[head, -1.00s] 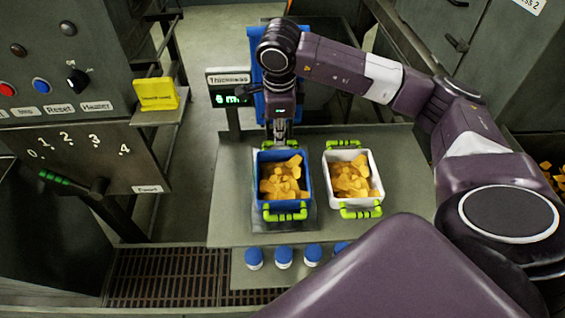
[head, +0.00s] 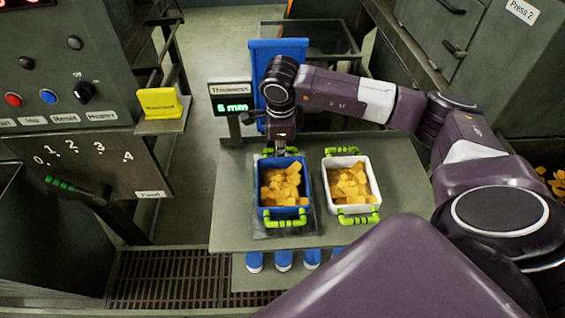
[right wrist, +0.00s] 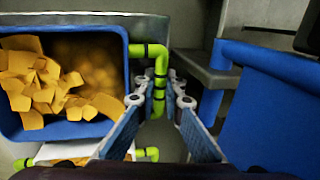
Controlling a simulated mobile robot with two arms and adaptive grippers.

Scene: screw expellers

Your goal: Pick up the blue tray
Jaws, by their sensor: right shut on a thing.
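The blue tray (head: 285,210) sits over a dark plate on the grey table, filled with yellow-orange chunks. It has a green handle at its near end and another at its far end. My right gripper (head: 282,148) comes down at the far end of the tray. In the right wrist view its fingers (right wrist: 160,100) are closed around the far green handle (right wrist: 160,62), beside the blue tray wall (right wrist: 126,70). I cannot tell whether the tray is clear of the plate. My left gripper is not in view.
A white tray (head: 350,206) with similar chunks stands just right of the blue one on the table (head: 405,190). A thickness display (head: 232,98) and a blue upright thing (head: 262,70) stand behind. A control panel (head: 60,70) is at left.

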